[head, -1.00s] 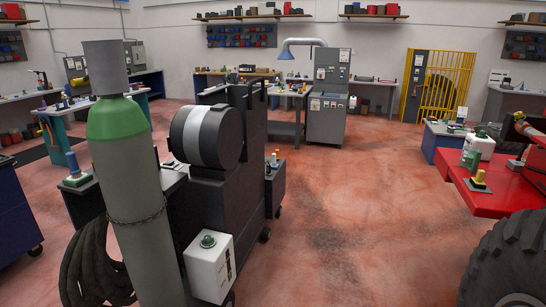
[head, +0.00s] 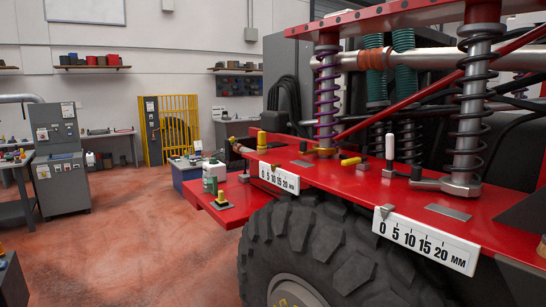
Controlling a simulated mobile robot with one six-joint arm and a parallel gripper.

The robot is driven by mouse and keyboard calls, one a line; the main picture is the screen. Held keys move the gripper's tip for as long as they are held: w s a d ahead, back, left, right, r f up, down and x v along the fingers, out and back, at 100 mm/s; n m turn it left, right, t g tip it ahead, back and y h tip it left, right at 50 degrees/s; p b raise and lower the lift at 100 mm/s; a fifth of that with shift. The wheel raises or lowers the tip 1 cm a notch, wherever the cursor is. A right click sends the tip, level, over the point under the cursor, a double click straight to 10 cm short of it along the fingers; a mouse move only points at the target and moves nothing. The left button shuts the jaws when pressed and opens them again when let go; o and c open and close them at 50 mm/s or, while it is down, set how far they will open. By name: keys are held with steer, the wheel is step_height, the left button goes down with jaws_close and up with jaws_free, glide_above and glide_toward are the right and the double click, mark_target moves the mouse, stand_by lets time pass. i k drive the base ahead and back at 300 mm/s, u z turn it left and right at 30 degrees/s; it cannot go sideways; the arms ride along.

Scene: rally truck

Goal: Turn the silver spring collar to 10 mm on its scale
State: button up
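A silver collar (head: 462,187) sits at the foot of the nearer shock absorber on the red truck, under its dark coil spring (head: 473,110). In front of it, on the red edge, is a white scale (head: 428,241) marked 0 to 20 mm. A small grey pointer (head: 386,210) stands at the scale's upper left, by the 0. The farther shock has a purple spring (head: 327,95) and a gold collar (head: 325,151), with a similar white scale (head: 279,178) in front. My gripper is not in view.
Small handles and knobs stand on the red deck, including a white-topped lever (head: 389,152) and a yellow knob (head: 351,161). A large tyre (head: 310,245) bulges below the deck edge. The red floor (head: 150,240) to the left is open; a grey cabinet (head: 60,155) stands beyond it.

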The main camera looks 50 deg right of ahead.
mark_target(445, 183)
steer(key=z, duration=4.85)
steer(key=i, duration=0.1)
steer(key=u, duration=2.9)
steer(key=k, duration=0.95)
steer(key=u, duration=0.15)
steer(key=i, duration=0.65)
steer(key=z, duration=0.05)
